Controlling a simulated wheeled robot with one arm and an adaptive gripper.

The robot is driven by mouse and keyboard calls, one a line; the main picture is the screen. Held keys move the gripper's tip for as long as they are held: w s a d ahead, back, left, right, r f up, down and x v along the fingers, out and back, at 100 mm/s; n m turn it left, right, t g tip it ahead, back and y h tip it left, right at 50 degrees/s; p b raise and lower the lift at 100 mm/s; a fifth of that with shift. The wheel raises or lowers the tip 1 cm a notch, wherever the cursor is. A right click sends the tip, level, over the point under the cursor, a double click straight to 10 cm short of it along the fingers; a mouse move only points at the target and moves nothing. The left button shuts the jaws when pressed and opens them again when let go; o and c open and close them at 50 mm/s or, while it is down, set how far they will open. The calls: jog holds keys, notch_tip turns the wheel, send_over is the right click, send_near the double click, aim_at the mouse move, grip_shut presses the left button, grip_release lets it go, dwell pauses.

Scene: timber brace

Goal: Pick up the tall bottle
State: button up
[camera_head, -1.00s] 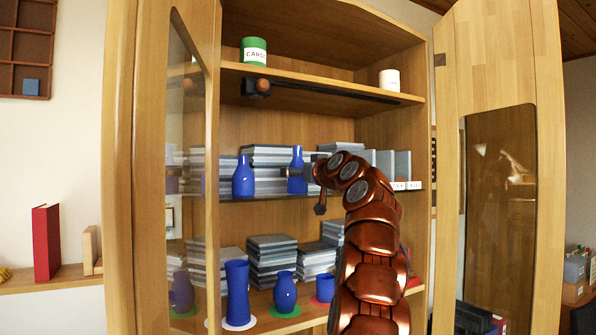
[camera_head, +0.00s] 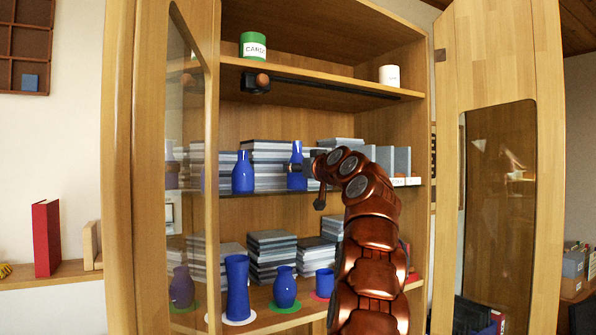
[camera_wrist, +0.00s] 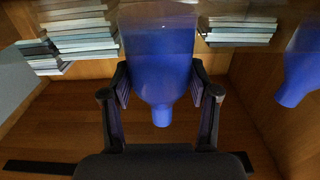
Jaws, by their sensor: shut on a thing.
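A slim blue bottle (camera_head: 297,180) with a narrow neck is upright at the middle shelf, in front of grey books. My gripper (camera_head: 297,168) is shut on it from the right. In the wrist view, which looks upside down, the bottle (camera_wrist: 157,55) is between the two fingers (camera_wrist: 160,92), its neck pointing down in the picture. I cannot tell if its base is clear of the shelf. A second blue bottle (camera_head: 243,175) stands apart to its left, and shows at the right of the wrist view (camera_wrist: 300,72).
Stacked grey books (camera_head: 270,160) are behind the bottle. Below are a tall blue vase (camera_head: 237,285) on a white disc, a round blue vase (camera_head: 285,288) on a green disc and a blue cup (camera_head: 325,282). The upper shelf (camera_head: 310,85) is overhead; open cabinet doors (camera_head: 500,60) flank the opening.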

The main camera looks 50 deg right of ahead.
aim_at(301, 154)
jog(key=shift+r, duration=0.15)
jog(key=shift+r+p, duration=1.25)
jog(key=shift+r, duration=0.1)
jog(key=shift+a+r, duration=0.1)
jog(key=shift+r, duration=0.25)
jog(key=shift+s+a+f+b, duration=0.15)
jog(key=shift+a+b, duration=0.25)
jog(key=shift+a, duration=0.2)
jog(key=shift+s+a+r+b, duration=0.1)
jog(key=shift+s+a+b, duration=0.05)
jog(key=shift+a+b, duration=0.35)
jog(key=s+a+r+b, duration=0.1)
jog(key=a+b, duration=0.4)
jog(key=a, duration=0.8)
jog(key=shift+s+a+r, duration=0.15)
jog(key=shift+s+r, duration=0.1)
jog(key=shift+s, duration=0.65)
